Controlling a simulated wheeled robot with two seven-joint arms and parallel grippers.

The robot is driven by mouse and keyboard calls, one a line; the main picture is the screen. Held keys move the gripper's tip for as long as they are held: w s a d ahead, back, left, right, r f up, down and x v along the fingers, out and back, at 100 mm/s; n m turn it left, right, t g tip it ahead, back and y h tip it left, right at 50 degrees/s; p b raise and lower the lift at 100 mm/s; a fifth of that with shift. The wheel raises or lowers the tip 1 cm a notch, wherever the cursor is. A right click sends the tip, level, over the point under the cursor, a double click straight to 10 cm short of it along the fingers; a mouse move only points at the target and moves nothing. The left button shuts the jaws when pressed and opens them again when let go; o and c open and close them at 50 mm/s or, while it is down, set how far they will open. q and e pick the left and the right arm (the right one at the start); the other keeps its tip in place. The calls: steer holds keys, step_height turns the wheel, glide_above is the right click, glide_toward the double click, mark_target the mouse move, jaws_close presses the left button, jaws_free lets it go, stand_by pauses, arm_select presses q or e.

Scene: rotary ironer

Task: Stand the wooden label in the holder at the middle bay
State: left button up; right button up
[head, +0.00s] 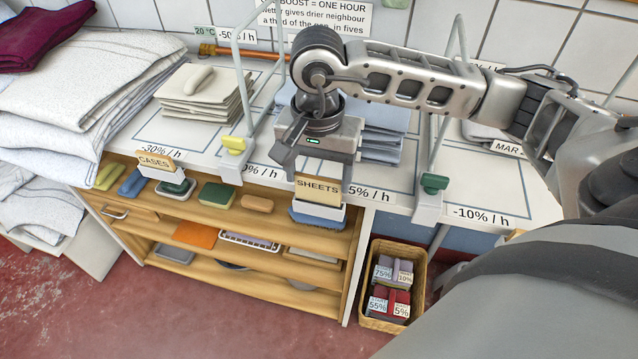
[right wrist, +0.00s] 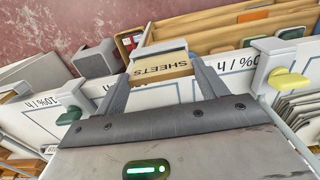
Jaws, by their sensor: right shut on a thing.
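The wooden label (head: 318,190) reads SHEETS and stands roughly upright at the middle bay's front edge. It also shows between the fingers in the right wrist view (right wrist: 162,69). My right gripper (head: 319,177) is shut on the label, with one finger at each side. The white holder (head: 319,214) is at the label's lower edge, and its front lip hides the label's bottom. I cannot tell whether the label rests on the holder's floor. A second wooden label, CASES (head: 155,161), stands in another holder at the left bay. My left gripper is not in view.
White dividers with a yellow clip (head: 234,144) and a green clip (head: 434,183) flank the middle bay. Folded grey-blue linen (head: 382,135) lies behind my gripper. Shelves with brushes and soaps (head: 217,196) are below, and a wicker basket (head: 373,322) stands on the floor.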

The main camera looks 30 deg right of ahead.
mark_target(318, 190)
step_height(318, 190, down, 2)
steer(key=shift+s, duration=0.1)
steer(key=shift+f, duration=0.25)
steer(key=shift+f+b, duration=0.2)
steer(key=shift+b, duration=0.25)
steer(key=o, duration=1)
steer(key=shift+r, duration=0.1)
steer(key=shift+r, duration=0.1)
